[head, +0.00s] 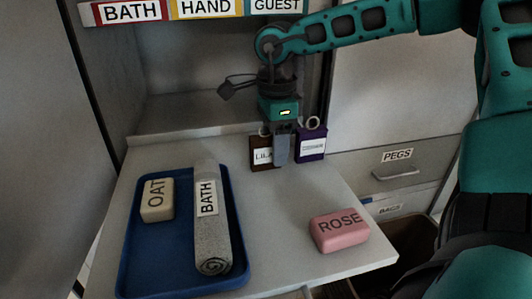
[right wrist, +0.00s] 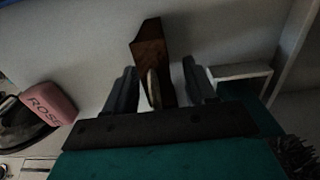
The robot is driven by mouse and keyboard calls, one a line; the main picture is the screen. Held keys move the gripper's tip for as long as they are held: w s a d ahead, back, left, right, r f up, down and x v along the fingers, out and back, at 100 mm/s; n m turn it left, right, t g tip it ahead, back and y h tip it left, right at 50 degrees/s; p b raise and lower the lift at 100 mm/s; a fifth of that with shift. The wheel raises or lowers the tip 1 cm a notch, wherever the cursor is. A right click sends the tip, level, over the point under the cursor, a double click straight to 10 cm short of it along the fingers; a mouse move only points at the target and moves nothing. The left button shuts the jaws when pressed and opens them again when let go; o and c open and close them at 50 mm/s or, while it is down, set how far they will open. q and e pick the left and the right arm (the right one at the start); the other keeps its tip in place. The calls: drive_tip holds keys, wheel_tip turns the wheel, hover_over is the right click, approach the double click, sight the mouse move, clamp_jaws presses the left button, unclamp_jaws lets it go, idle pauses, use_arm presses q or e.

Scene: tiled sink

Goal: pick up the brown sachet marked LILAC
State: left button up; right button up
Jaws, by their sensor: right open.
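The brown sachet (head: 255,141) stands upright at the back of the grey counter, with a white label reading "LILA" before my gripper finger covers the rest. In the right wrist view, the open right gripper (right wrist: 160,68) has a finger on either side of the brown sachet (right wrist: 150,45), with gaps between. My left gripper is not in view.
A purple sachet (head: 312,155) with a ring stands close to the right. A blue tray (head: 150,255) holds a cream OAT soap (head: 157,200) and a rolled grey BATH towel (head: 212,240). A pink ROSE soap (head: 339,233) lies near the right edge. The counter's middle is clear.

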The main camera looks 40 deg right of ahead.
drive_tip(key=shift+c, duration=0.4)
clamp_jaws()
drive_tip(key=shift+r, duration=0.1)
